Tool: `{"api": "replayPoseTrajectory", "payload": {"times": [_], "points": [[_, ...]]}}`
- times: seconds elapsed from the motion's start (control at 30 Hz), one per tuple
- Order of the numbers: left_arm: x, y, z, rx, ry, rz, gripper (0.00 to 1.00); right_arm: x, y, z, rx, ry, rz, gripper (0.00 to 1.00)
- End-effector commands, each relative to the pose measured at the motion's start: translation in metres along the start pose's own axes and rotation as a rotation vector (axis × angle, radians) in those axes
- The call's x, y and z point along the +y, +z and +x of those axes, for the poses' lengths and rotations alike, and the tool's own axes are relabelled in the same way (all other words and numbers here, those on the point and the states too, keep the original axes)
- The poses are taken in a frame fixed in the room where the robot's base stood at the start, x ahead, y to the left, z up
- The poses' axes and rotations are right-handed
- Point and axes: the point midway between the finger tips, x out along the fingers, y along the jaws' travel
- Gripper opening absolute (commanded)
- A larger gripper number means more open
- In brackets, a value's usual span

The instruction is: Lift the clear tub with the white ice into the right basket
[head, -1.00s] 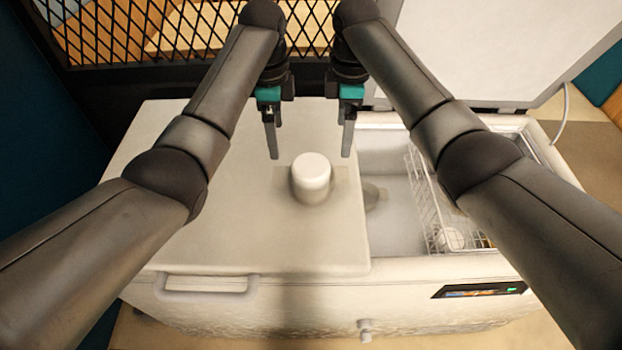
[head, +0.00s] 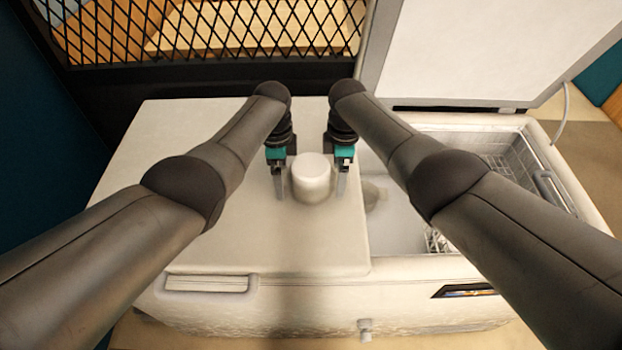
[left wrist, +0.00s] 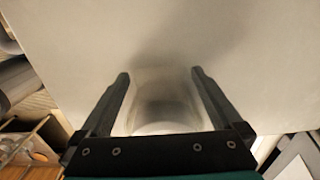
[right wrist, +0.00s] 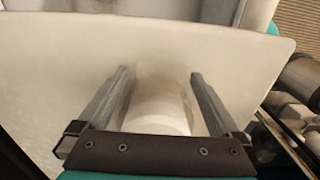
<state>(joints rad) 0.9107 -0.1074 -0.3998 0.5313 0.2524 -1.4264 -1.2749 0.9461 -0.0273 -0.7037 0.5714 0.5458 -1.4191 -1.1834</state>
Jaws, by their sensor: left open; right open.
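The tub with white ice (head: 311,180) stands upright on the closed left lid of the chest. It looks like a short white cylinder, and its clear wall is hard to make out. My left gripper (head: 280,193) is open at its left side, and my right gripper (head: 342,193) is open at its right side. In the left wrist view the tub (left wrist: 164,112) shows between the spread fingers. In the right wrist view the tub (right wrist: 160,112) also lies between the spread fingers. A wire basket (head: 508,162) sits at the right of the open bay, partly hidden by my right arm.
The chest lid (head: 215,215) is bare around the tub. The open bay (head: 400,228) lies to its right, with a round clear thing (head: 373,193) near its left edge. A raised white lid (head: 480,50) and a black lattice (head: 200,35) stand behind.

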Motion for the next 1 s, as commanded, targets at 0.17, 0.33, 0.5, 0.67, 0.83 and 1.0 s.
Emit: {"api": "replayPoseTrajectory", "payload": {"times": [0.17,0.33,0.5,0.67,0.83,1.0], "points": [[-0.0001,0.0,0.0044,0.0,-0.001,0.0,1.0,-0.0002,0.0002,0.005,-0.001,0.0,0.0,1.0],[0.0001,0.0002,0.0054,0.0,-0.001,0.0,1.0,-0.0002,0.0001,0.0057,-0.001,0.001,-0.001,1.0],[0.0001,0.0002,0.0054,0.0,-0.001,0.0,0.99,-0.0002,0.0001,0.0056,0.0,0.001,-0.001,0.99],[0.0002,0.0002,0.0053,0.0,0.0,0.0,0.81,-0.0002,0.0001,0.0056,0.0,0.0,0.0,0.81],[0.0002,0.0002,0.0054,0.0,0.0,0.0,0.62,-0.0002,0.0002,0.0056,0.0,0.0,0.0,0.62],[0.0002,0.0003,0.0054,0.0,0.0,0.0,0.43,-0.0003,0.0003,0.0057,-0.001,0.0,0.0,0.43]]}}
